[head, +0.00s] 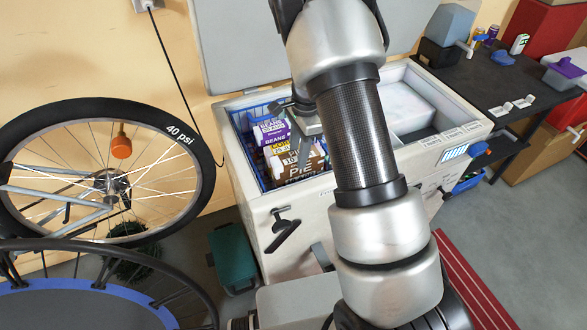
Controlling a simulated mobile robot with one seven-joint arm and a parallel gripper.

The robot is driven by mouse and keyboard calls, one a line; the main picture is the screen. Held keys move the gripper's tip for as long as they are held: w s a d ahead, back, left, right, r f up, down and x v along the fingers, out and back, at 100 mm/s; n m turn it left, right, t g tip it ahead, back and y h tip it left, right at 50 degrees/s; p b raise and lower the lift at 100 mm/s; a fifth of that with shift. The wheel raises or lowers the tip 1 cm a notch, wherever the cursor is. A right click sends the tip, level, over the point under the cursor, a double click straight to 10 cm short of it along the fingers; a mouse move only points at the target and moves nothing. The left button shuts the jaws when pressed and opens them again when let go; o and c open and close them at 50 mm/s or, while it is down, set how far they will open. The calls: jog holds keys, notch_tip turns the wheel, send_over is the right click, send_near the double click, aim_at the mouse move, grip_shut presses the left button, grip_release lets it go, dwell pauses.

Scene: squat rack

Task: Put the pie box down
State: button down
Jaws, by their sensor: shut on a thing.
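The pie box (303,172), brown with white lettering, is in the left compartment of an open chest freezer (285,212), near the compartment's front. My gripper (306,127) reaches down into this compartment and is shut on the pie box. My arm hides part of the gripper and the right side of the box. I cannot see whether the underside of the box touches anything.
A purple-and-white beans box (270,130) and other food boxes fill the blue wire basket (238,121) beside the pie box. The freezer's right compartment holds a white block (408,108). A bicycle wheel (196,165) stands at left; a dark table (490,75) is at right.

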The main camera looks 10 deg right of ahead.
jog(key=shift+f+b, duration=0.5)
jog(key=shift+f, duration=3.05)
jog(key=shift+f, duration=0.1)
jog(key=shift+f, duration=0.15)
jog(key=c, duration=1.5)
grip_release()
jog(key=shift+o, duration=0.2)
